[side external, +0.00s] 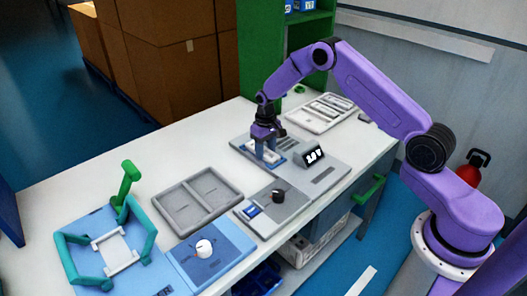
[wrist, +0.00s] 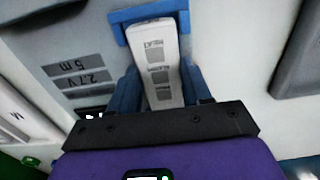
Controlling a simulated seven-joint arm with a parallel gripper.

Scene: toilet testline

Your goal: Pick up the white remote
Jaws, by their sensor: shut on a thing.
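The white remote (wrist: 158,62) shows in the wrist view as a long white body with grey printed labels. Its far end lies at a blue holder (wrist: 118,22) on the grey panel. My gripper (wrist: 160,85) has its blue fingers on both sides of the remote and is shut on it. In the side view my gripper (side external: 267,157) points down at the blue holder on the grey test station (side external: 325,172). The fingers partly hide the remote there. I cannot tell whether the remote is clear of the holder.
A small display box (side external: 309,155) stands just right of my gripper. A pale tray (side external: 320,113) lies behind.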

